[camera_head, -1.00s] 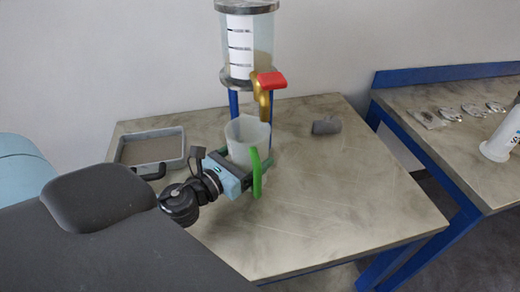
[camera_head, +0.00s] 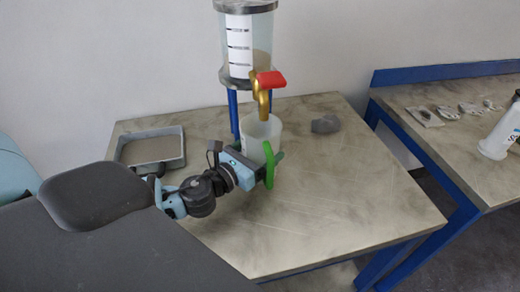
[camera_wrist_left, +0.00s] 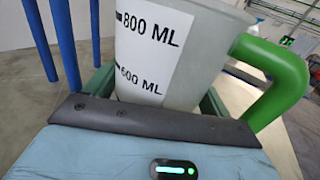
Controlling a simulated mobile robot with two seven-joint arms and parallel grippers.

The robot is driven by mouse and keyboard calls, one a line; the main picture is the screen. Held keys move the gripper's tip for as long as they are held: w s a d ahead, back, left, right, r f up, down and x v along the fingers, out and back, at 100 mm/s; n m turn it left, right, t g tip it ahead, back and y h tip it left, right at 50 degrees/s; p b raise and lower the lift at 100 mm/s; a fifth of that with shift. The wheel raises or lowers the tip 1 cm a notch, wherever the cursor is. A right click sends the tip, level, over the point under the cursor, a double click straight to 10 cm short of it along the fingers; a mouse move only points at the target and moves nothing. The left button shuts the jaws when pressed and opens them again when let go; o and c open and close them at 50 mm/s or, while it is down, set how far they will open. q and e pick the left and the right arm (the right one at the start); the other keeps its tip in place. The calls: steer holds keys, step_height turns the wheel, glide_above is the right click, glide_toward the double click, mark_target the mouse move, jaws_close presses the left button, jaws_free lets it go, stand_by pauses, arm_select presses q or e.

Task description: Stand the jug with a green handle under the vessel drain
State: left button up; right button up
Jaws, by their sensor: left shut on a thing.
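The jug (camera_head: 262,132) is a translucent white cup with a green handle (camera_head: 268,166). In the head view it stands upright just below the brass drain tap (camera_head: 263,98) with a red lever (camera_head: 270,79). The clear vessel (camera_head: 262,40) is above on blue legs. My left gripper (camera_head: 262,165) is shut around the jug from the front left. In the left wrist view the jug (camera_wrist_left: 180,45) fills the middle, with 800 ML and 600 ML marks, and its green handle (camera_wrist_left: 278,75) is at right. The jug's base is hidden. My right gripper is not in view.
A grey tray (camera_head: 182,150) sits at the left of the table (camera_head: 340,190). A small grey object (camera_head: 325,124) lies right of the vessel. A second table (camera_head: 460,160) at right holds small parts and a white bottle (camera_head: 500,135). The front right of the table is clear.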

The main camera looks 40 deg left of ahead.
arm_select(q)
steer(key=shift+f, duration=0.1)
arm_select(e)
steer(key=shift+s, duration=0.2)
arm_select(q)
steer(key=o, duration=0.9)
steer(key=shift+o, duration=0.7)
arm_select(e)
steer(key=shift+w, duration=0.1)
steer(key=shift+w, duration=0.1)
arm_select(q)
steer(key=shift+s, duration=0.2)
steer(key=s, duration=0.6)
steer(key=s+a+b, duration=0.1)
steer(key=s, duration=0.1)
steer(key=shift+s, duration=0.4)
steer(key=shift+s+a, duration=0.2)
steer(key=shift+s, duration=1.1)
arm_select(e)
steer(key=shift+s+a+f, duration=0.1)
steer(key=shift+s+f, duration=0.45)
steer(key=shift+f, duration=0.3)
